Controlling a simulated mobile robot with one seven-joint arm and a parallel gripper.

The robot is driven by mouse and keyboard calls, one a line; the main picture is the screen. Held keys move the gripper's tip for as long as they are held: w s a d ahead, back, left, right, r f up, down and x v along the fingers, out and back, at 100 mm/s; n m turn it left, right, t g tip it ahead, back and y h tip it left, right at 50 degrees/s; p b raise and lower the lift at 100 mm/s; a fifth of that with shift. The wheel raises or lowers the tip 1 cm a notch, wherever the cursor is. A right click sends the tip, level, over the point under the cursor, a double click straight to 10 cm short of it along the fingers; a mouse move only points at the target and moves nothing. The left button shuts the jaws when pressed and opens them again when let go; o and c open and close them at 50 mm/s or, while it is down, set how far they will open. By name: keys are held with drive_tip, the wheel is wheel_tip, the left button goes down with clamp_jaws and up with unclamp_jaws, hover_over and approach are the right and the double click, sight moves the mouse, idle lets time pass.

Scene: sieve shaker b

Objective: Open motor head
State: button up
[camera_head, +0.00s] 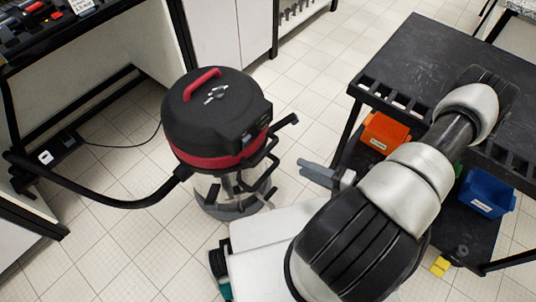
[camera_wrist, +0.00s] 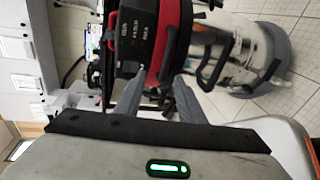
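The motor head (camera_head: 218,112) is the black domed top of a vacuum cleaner, with a red handle (camera_head: 202,84) and a red band. It sits level on a clear tank (camera_head: 232,188) with a grey base. The motor head's side also shows in the wrist view (camera_wrist: 135,40), turned sideways, with the tank to its right (camera_wrist: 238,45). My gripper (camera_head: 312,172) is to the right of the vacuum, apart from it, pointing towards it. In the wrist view its two grey fingers (camera_wrist: 157,98) are spread and hold nothing that I can see. The head's far side is hidden.
A black cart (camera_head: 430,55) with an orange bin (camera_head: 384,133) and a blue bin (camera_head: 487,195) stands on the right, partly behind my arm. A black hose (camera_head: 125,203) runs left from the tank. A workbench is at the left. Tiled floor in front of the vacuum is clear.

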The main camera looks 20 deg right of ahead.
sight(268, 152)
drive_tip(key=shift+m+h, duration=0.3)
drive_tip(key=shift+m, duration=0.4)
drive_tip(key=x, duration=0.5)
drive_tip(key=f+b+x, duration=0.1)
drive_tip(key=x, duration=0.5)
drive_tip(key=b+x, duration=0.1)
drive_tip(key=x, duration=0.5)
drive_tip(key=shift+w+d+f, duration=0.1)
drive_tip(key=shift+f, duration=0.1)
drive_tip(key=shift+c, duration=0.2)
clamp_jaws()
